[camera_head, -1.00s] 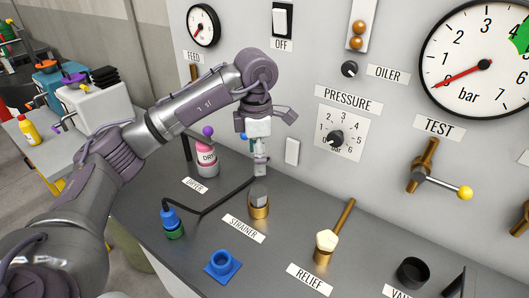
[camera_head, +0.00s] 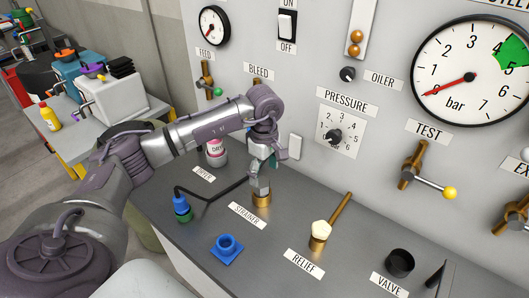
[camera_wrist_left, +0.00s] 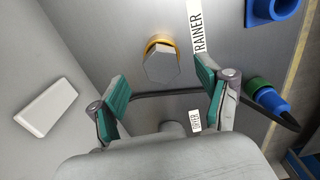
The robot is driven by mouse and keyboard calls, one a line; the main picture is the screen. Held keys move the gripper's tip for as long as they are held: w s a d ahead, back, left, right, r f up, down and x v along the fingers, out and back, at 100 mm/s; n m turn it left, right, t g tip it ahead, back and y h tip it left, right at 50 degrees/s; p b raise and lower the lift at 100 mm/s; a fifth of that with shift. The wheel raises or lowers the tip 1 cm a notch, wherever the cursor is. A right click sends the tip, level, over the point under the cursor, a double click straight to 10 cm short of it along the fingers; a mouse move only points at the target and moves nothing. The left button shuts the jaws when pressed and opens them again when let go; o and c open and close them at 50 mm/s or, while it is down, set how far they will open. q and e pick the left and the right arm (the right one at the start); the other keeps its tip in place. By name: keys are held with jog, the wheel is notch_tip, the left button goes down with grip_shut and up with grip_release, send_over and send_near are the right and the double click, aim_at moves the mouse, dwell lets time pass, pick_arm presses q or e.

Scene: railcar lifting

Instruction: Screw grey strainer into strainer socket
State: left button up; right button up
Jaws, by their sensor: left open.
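The grey strainer (camera_head: 262,184) stands in the brass strainer socket (camera_head: 262,200) behind the STRAINER label. In the left wrist view the strainer (camera_wrist_left: 162,66) shows a hexagonal top, with the brass rim of the socket (camera_wrist_left: 159,40) around part of it. How deep it sits is unclear. My left gripper (camera_head: 264,168) is just above the strainer in the head view. In the left wrist view its two teal-padded fingers (camera_wrist_left: 162,88) are open and apart, with the strainer beyond and between them, and nothing is held. My right gripper is not in view.
A black hose with a blue and green end (camera_head: 182,207) runs behind the socket. A blue flanged socket (camera_head: 227,249) stands in front, a brass relief lever (camera_head: 336,215) to the right. The pink-white dryer bottle (camera_head: 216,152) and upright panel (camera_head: 300,75) are close to my left arm.

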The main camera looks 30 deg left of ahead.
aim_at(264, 183)
pick_arm(q)
notch_tip(264, 183, down, 4)
jog(key=shift+f+p, duration=0.15)
jog(key=shift+p, duration=0.4)
jog(key=shift+f, duration=0.85)
